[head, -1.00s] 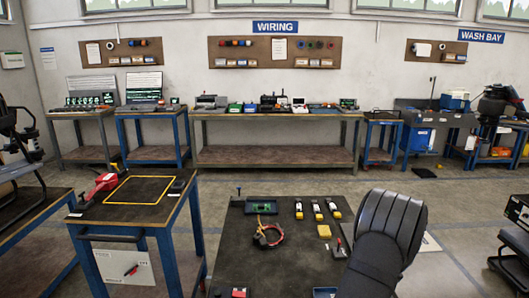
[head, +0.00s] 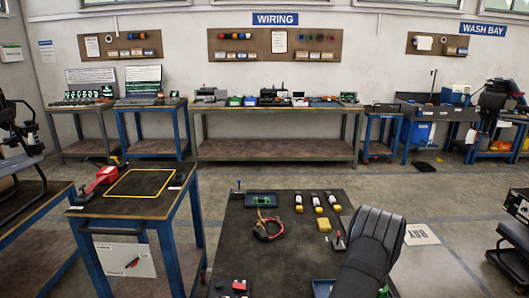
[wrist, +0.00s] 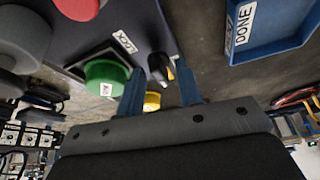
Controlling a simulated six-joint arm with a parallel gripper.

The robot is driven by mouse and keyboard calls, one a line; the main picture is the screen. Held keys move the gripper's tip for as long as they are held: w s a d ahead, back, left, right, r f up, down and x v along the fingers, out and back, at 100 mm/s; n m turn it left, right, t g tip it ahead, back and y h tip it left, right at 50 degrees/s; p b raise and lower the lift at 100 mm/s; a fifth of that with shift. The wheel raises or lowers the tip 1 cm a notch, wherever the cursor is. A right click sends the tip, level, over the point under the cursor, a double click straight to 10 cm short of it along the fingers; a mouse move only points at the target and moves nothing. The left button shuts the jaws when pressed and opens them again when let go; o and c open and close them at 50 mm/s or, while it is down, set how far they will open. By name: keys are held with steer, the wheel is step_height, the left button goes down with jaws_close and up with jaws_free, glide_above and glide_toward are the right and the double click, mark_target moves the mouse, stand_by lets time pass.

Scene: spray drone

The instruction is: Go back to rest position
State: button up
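My gripper (wrist: 160,90) is open in the wrist view, its two blue fingers apart with nothing held between them. Beyond the fingers is a control panel with a green button (wrist: 106,77), a red button (wrist: 76,8), a black knob (wrist: 160,68) and a yellow button (wrist: 152,101). A blue tray labelled DONE (wrist: 280,35) is at the upper right. In the head view my dark arm rises at the lower right of the dark workbench (head: 245,240); the fingers are hidden there.
On the workbench are a green board in a tray (head: 262,199), a coiled wire bundle (head: 268,228), several yellow-and-white parts (head: 317,203) and a yellow block (head: 324,225). A blue-legged table (head: 115,208) stands left. Open floor lies behind.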

steer(key=shift+a+m+h, duration=0.1)
steer(key=shift+m+h, duration=0.5)
steer(key=shift+m, duration=1)
steer(key=shift+m+g+h, duration=0.3)
steer(key=shift+m+h, duration=0.1)
steer(key=shift+m, duration=0.4)
steer(key=shift+w+m, duration=0.1)
steer(key=shift+m, duration=0.8)
steer(key=shift+a+m+g+h, duration=0.1)
steer(key=shift+m+g+h, duration=0.45)
steer(key=shift+m, duration=0.55)
steer(key=shift+o, duration=0.5)
